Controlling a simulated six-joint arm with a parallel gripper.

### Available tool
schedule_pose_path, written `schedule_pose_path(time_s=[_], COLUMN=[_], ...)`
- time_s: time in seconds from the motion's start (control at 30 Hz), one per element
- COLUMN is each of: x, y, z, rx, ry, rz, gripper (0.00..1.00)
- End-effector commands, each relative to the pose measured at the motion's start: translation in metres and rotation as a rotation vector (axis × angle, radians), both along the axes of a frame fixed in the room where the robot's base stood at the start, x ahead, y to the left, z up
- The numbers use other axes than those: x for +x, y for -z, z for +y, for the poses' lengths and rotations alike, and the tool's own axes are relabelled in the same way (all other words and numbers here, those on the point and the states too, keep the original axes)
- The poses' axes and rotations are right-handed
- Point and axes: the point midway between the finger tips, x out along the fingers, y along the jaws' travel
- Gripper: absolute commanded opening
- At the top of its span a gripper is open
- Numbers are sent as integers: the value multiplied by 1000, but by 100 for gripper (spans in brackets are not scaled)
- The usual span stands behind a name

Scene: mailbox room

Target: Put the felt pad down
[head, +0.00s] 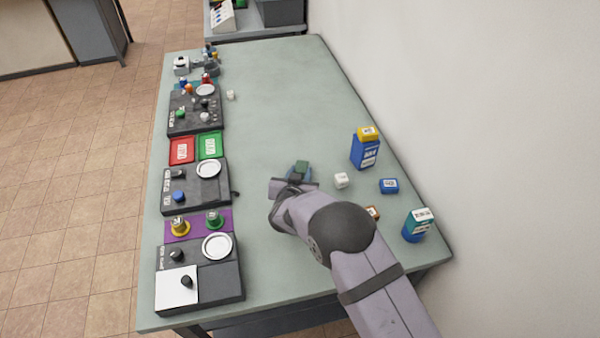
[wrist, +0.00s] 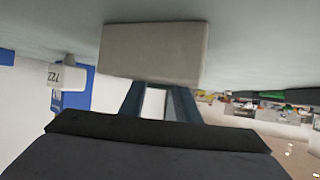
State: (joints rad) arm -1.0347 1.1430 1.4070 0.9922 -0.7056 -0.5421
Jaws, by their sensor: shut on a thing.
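My gripper (head: 298,177) is over the middle of the pale green table (head: 270,95), its fingers shut on a small block-like felt pad. In the wrist view the felt pad (wrist: 152,53) is a grey-beige block beyond the fingers (wrist: 155,101), close to the table surface, which fills the top of that picture. I cannot tell whether the pad touches the table. The fingers hide part of it in the head view.
A white cube (head: 341,180) lies just right of my gripper. Farther right are a blue box with a yellow block on top (head: 366,150), a small blue block (head: 389,186) and a teal box (head: 417,225). Dark panels (head: 197,187) line the left edge. The table beyond my gripper is clear.

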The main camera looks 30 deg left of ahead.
Motion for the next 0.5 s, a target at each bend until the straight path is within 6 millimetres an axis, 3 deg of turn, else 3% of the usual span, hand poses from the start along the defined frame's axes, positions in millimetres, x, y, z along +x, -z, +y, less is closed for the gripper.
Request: schedule_pose_path(time_s=[0.03, 0.1, 0.5], x=[0, 0, 0], y=[1, 0, -4], z=[0, 0, 0], rx=[0, 0, 0], ry=[0, 0, 0], rz=[0, 0, 0], gripper=[36, 48, 48])
